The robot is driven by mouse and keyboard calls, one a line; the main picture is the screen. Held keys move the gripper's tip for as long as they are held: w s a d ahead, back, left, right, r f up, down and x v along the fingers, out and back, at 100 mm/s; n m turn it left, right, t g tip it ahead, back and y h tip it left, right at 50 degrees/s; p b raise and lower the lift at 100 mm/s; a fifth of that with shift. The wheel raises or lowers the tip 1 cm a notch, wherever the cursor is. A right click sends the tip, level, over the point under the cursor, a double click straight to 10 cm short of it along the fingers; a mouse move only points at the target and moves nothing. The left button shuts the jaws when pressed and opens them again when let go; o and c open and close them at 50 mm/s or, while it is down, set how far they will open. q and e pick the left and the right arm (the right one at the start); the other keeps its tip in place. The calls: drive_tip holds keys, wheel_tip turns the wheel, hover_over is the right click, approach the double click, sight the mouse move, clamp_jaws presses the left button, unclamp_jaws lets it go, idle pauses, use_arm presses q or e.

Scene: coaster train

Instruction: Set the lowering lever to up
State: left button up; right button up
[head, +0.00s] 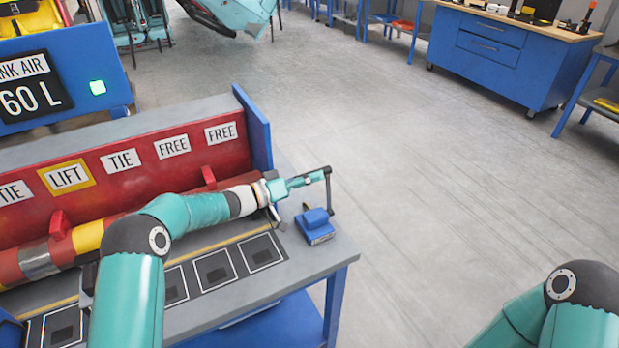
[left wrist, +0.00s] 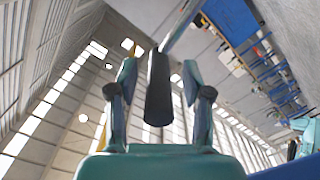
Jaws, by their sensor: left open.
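The lowering lever (head: 330,195) is a dark rod at the right end of the bench, beside a blue block (head: 318,227). In the head view its rod stands roughly upright, with its top at my left gripper (head: 308,180). In the left wrist view a black grip (left wrist: 158,90) on a grey rod lies between the two fingers of my left gripper (left wrist: 160,80). The fingers are open, with a gap on each side of the grip. My right gripper is out of view; only part of my right arm shows at the lower right.
The grey bench (head: 335,255) carries a red panel (head: 90,180) with LIFT, TIE and FREE labels. A red and yellow tube (head: 85,238) lies along it, behind my left arm. The floor right of the bench is clear. A blue workbench (head: 500,55) stands at the back right.

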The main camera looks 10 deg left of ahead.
use_arm(q)
drive_tip(key=v, duration=1.2)
drive_tip(key=shift+f, duration=0.1)
